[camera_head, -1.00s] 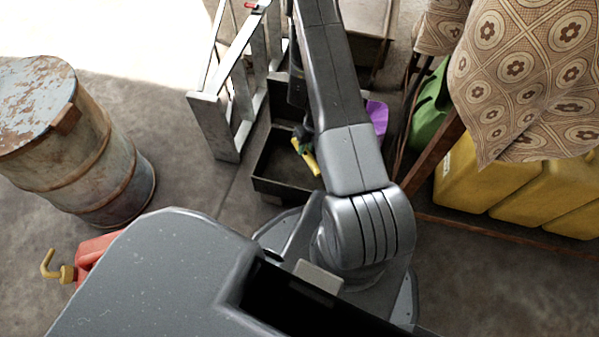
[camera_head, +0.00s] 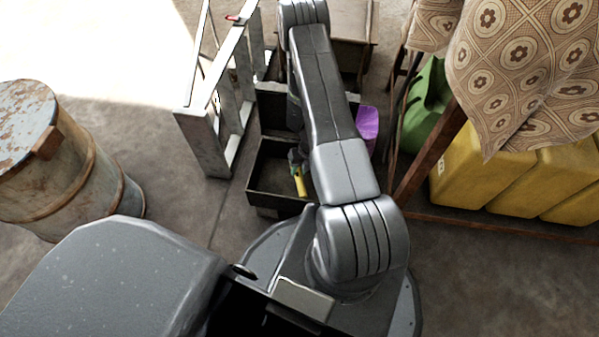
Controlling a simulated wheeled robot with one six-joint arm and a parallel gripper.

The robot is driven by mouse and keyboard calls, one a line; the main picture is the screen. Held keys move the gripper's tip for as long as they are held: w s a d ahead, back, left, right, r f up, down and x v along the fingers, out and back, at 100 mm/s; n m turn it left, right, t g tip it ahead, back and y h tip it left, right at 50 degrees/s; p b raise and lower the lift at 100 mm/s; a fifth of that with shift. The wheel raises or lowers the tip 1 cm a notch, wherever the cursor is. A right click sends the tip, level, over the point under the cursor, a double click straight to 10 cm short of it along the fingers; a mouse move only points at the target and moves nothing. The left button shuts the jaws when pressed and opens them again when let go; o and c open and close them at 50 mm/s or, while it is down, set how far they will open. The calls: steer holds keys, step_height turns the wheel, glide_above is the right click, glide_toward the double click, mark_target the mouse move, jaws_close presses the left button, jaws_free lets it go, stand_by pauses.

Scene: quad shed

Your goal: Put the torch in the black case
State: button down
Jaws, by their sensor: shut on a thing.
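A yellow torch (camera_head: 300,184) shows just left of my arm, over the black case (camera_head: 262,208). My gripper (camera_head: 296,162) is small and partly hidden by my arm, and it is shut on the torch's upper end. The torch hangs nearly upright in the picture. The case is an open black box on the floor with its lid raised behind it. My arm hides its right side. I cannot tell whether the torch touches the case floor.
A metal stepladder (camera_head: 212,120) stands left of the case. A rusty drum (camera_head: 70,170) is at the left. A purple object (camera_head: 367,128) and green can (camera_head: 425,115) are right of my arm. Yellow cans (camera_head: 480,178) sit under a patterned cloth (camera_head: 525,75) on a wooden frame.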

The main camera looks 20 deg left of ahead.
steer(key=shift+f, duration=0.35)
steer(key=shift+f, duration=0.1)
steer(key=shift+f+b, duration=0.45)
steer(key=shift+f, duration=0.1)
steer(key=c, duration=1.2)
jaws_free()
steer(key=shift+o, duration=0.2)
steer(key=shift+r+p, duration=0.5)
steer(key=shift+r, duration=0.15)
steer(key=p+v, duration=0.4)
steer(key=v, duration=0.8)
